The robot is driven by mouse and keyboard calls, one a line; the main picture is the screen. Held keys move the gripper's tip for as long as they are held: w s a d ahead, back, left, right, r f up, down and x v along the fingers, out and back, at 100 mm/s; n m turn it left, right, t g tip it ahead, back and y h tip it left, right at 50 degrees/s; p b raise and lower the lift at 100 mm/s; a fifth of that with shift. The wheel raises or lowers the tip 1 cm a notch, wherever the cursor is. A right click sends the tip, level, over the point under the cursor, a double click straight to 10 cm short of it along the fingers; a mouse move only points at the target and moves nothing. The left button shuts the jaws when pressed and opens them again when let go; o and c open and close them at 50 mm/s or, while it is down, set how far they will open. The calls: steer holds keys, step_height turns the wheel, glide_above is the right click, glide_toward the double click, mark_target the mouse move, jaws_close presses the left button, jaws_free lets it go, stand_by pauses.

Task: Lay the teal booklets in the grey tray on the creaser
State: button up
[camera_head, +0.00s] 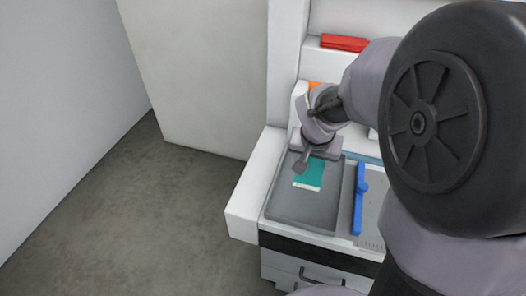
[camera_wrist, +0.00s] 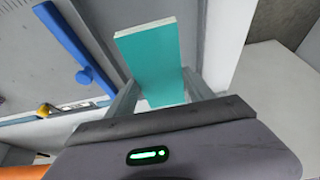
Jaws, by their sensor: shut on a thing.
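A teal booklet (camera_head: 309,174) with a pale edge is over the grey tray (camera_head: 300,212) on the white machine. The head view does not clearly show whether it touches the tray. In the wrist view the teal booklet (camera_wrist: 150,55) is between the two fingers of my gripper (camera_wrist: 163,92), which is shut on it. The booklet sticks out beyond the fingertips. In the head view my gripper (camera_head: 308,163) points down at the tray's far part, and its wrist hides some of that end. I see no other teal booklet.
A blue bar (camera_head: 359,205) lies right of the tray, on a grey ruled surface (camera_head: 371,228). A red object (camera_head: 343,43) sits on a shelf behind, and an orange one (camera_head: 314,85) is partly hidden by my arm. Open floor (camera_head: 150,220) lies to the left.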

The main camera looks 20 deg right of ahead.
steer(key=f+b, duration=0.1)
steer(key=f, duration=0.1)
steer(key=f+b, duration=0.1)
steer(key=f, duration=0.2)
steer(key=f+b, duration=0.2)
steer(key=f, duration=0.1)
steer(key=shift+s+d+f, duration=0.15)
steer(key=shift+d, duration=0.15)
steer(key=shift+f, duration=0.3)
steer(key=o, duration=1.6)
steer(key=shift+a+r, duration=0.1)
step_height(320, 180, up, 13)
steer(key=p, duration=0.6)
glide_above(307, 181)
steer(key=s+a+r+y, duration=0.1)
steer(key=s+a+r, duration=0.1)
steer(key=s+a, duration=0.2)
steer(key=s+a+r+n+t+y, duration=0.1)
steer(key=s+a+r+y, duration=0.1)
steer(key=s+a, duration=0.2)
steer(key=s+a+r+n+t+y, duration=0.1)
steer(key=s+a+r, duration=0.2)
steer(key=s+a, duration=0.1)
steer(key=shift+s+a+y+b, duration=0.3)
steer(key=shift+s+a, duration=0.05)
